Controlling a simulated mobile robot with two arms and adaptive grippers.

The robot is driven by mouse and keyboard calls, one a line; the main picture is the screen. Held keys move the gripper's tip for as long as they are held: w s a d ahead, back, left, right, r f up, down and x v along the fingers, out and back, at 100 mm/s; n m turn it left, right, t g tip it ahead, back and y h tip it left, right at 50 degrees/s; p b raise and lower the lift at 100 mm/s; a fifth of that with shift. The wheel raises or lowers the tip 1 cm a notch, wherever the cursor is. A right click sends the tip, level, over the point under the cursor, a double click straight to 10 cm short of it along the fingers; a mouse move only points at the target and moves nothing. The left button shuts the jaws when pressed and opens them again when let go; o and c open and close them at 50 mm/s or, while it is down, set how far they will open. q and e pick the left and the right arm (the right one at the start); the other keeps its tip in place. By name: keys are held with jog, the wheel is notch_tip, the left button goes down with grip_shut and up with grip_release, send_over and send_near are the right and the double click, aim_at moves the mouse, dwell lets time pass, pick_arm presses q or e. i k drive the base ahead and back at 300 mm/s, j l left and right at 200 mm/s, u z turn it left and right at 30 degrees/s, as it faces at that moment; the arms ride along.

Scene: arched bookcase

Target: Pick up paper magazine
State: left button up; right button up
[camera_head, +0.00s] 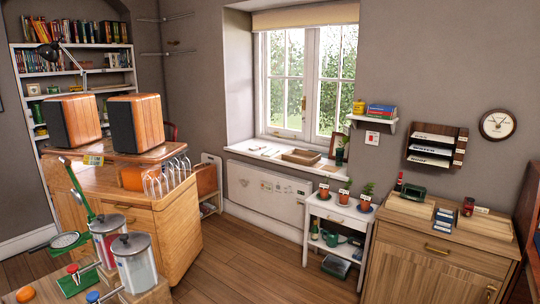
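I cannot pick out a paper magazine for certain in the head view. Small flat paper-like items (261,150) lie on the windowsill, too small to identify. A dark wooden wall rack (437,146) at the right holds white labelled sheets or trays in tiers. Neither of my grippers is in view.
A wooden desk (179,222) with two wooden speakers (136,123) stands at the left, before a bookcase (88,49). Glass jars (134,262) are at the lower left. A white plant stand (340,216) and wooden cabinet (430,262) line the right wall. Some floor (250,262) is clear.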

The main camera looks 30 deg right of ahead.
aim_at(272, 151)
jog(key=z, duration=0.5)
jog(key=i+l+z, duration=0.15)
jog(key=l, duration=0.35)
jog(key=i+l+z, duration=0.15)
jog(key=l, duration=0.35)
jog(key=i+l+z, duration=0.15)
jog(key=i+l, duration=0.2)
jog(key=i+l+z, duration=0.15)
jog(key=l, duration=0.35)
jog(key=i+l+u, duration=0.1)
jog(key=i+u, duration=0.15)
jog(key=i, duration=0.2)
jog(key=i+l+u, duration=0.15)
jog(key=i+u, duration=0.15)
jog(key=i, duration=0.15)
jog(key=i+l+u, duration=0.25)
jog(key=i, duration=0.15)
jog(key=i+j+u, duration=0.1)
jog(key=i+u, duration=0.35)
jog(key=i, duration=1.3)
